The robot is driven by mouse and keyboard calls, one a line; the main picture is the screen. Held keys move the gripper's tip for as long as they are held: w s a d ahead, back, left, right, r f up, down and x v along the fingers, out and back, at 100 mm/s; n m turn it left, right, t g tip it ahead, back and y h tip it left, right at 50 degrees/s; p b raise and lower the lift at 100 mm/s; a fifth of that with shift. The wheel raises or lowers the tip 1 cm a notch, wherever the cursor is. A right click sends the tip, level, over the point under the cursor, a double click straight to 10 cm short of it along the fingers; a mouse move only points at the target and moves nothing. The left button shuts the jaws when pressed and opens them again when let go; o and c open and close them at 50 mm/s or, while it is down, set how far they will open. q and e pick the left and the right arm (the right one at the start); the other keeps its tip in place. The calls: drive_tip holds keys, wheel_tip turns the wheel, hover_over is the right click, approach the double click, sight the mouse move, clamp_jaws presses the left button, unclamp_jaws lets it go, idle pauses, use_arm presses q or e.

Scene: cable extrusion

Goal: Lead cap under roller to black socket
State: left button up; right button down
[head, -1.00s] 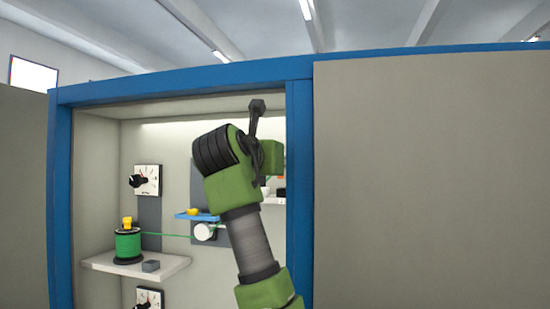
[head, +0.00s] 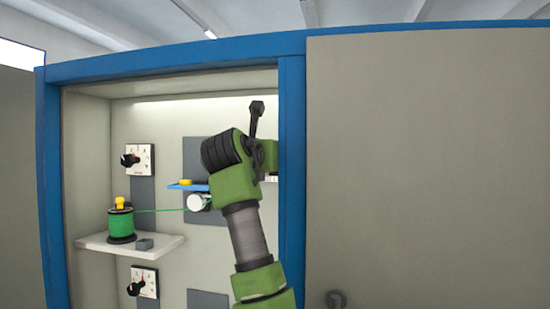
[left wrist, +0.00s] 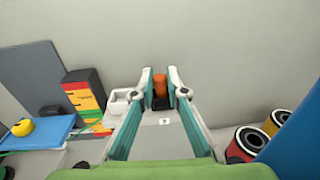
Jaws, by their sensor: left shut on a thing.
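A green spool (head: 121,225) with a yellow top stands on a pale shelf in the head view. A green cable (head: 160,211) runs from it to the white roller (head: 200,202), below a blue shelf. My left gripper (left wrist: 160,88) is shut on an orange cap (left wrist: 160,84) in the left wrist view. A dark part shows just below the orange; I cannot tell whether it is the black socket. In the head view the green arm hides the gripper and cap. The cable's run past the roller is hidden there.
The blue shelf (left wrist: 38,134) holds a yellow piece (left wrist: 22,127) at left. Colored blocks (left wrist: 84,92) and a white holder (left wrist: 121,101) stand left of my fingers. Red and yellow cylinders (left wrist: 248,140) stand at right. The cabinet's blue post (head: 292,180) is close beside my arm.

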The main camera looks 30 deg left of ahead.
use_arm(q)
drive_tip(key=shift+f+b, duration=0.25)
drive_tip(key=shift+b, duration=0.15)
idle(0.5)
drive_tip(key=o, duration=0.9)
drive_tip(key=v, duration=1.2)
drive_tip(key=o, duration=1)
drive_tip(key=shift+a+f, duration=0.1)
drive_tip(key=shift+a, duration=0.05)
